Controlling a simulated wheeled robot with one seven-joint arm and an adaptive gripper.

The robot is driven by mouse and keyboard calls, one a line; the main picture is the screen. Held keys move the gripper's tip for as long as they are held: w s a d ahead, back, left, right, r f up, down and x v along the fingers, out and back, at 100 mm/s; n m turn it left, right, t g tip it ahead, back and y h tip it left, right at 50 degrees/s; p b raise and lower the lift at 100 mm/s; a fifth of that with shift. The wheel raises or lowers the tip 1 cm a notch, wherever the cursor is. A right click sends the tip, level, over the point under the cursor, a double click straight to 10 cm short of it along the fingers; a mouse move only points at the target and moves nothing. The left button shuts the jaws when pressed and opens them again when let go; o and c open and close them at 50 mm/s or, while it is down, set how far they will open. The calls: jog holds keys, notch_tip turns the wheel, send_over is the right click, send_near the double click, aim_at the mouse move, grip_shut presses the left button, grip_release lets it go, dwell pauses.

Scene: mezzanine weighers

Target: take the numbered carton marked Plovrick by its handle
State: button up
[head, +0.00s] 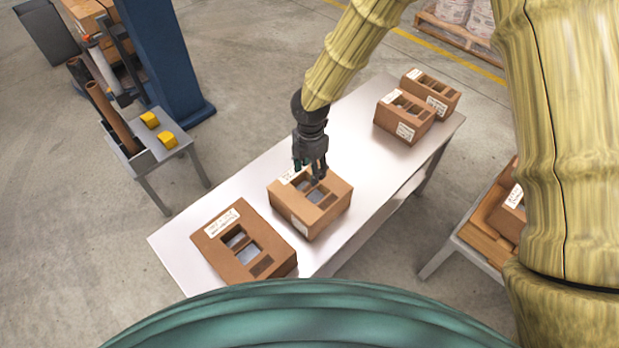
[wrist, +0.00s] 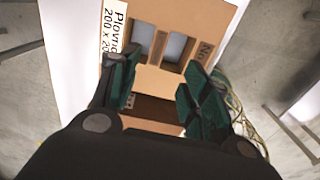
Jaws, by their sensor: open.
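In the head view this carton (head: 285,207) stands in the middle of the white table, under my gripper (head: 310,172). In the wrist view my gripper (wrist: 158,98) is open, its two green-padded fingers apart over the carton's top. No carton part is clamped. Whether the fingertips touch the carton I cannot tell.
Another open-topped carton (head: 212,240) stands at the table's near left end. Two more cartons (head: 402,125) (head: 445,92) stand at the far right end. The white table (head: 345,135) is bare between. A side table with yellow blocks (head: 168,140) stands left; a carton stand (head: 470,238) is right.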

aim_at(310, 187)
jog(key=shift+w+f, duration=0.1)
jog(key=shift+w, duration=0.35)
jog(key=shift+w+d+f, duration=0.1)
jog(key=shift+f, duration=0.1)
jog(key=s+f, duration=0.2)
jog(key=shift+a+f+p, duration=0.2)
jog(key=shift+f+p, duration=0.15)
jog(key=shift+p, duration=0.05)
jog(key=w+f, duration=0.1)
jog(key=f, duration=0.1)
jog(key=shift+w+f, duration=0.35)
jog(key=shift+s+d+f+p, duration=0.1)
jog(key=shift+s+f+p, duration=0.15)
jog(key=shift+f+p, duration=0.3)
jog(key=f, duration=0.2)
jog(key=shift+w+f+p, duration=0.25)
jog(key=shift+f+p, duration=0.1)
jog(key=shift+p, duration=0.05)
jog(key=shift+s+f, duration=0.1)
jog(key=shift+f, duration=0.1)
grip_shut()
